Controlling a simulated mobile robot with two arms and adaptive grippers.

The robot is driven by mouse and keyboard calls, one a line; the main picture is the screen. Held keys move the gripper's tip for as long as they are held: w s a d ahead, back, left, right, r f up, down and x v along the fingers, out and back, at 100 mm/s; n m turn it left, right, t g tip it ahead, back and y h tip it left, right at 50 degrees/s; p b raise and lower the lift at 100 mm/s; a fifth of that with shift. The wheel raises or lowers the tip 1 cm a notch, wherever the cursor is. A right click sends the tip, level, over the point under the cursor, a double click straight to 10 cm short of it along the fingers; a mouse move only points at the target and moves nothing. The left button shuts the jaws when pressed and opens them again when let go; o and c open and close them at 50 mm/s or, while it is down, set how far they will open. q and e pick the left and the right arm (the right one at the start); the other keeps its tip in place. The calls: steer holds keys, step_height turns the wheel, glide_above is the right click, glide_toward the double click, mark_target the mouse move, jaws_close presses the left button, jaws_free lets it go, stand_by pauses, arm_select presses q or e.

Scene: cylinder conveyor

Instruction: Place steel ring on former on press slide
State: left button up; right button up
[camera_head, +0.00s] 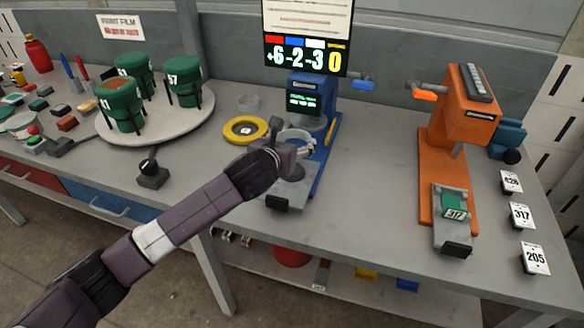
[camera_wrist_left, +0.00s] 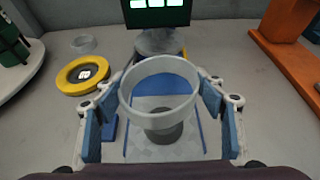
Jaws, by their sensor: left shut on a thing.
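My left gripper (camera_head: 297,146) is shut on the steel ring (camera_head: 295,135), a plain light-grey band, in front of the blue press (camera_head: 321,92). In the left wrist view the ring (camera_wrist_left: 124,98) is held level between the two blue-padded fingers. Below it on the press slide (camera_wrist_left: 140,150) stands a dark grey round former (camera_wrist_left: 166,133). The ring overlaps the former's top edge in this view, and I cannot tell whether they touch. My right gripper is not in view.
A round turntable (camera_head: 190,128) with green drums (camera_head: 183,82) stands farther left. An orange press (camera_head: 463,105) stands right, with bare table between the presses.

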arm_select(q)
step_height(320, 180, down, 4)
steer(key=shift+f, duration=2.35)
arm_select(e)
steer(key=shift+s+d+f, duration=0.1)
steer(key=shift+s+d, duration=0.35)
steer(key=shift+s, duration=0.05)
arm_select(q)
steer(key=shift+f, duration=0.15)
steer(key=o, duration=1.2)
steer(key=shift+o, duration=0.2)
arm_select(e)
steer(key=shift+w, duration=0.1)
arm_select(q)
steer(key=shift+s, duration=0.1)
steer(key=v, duration=1.2)
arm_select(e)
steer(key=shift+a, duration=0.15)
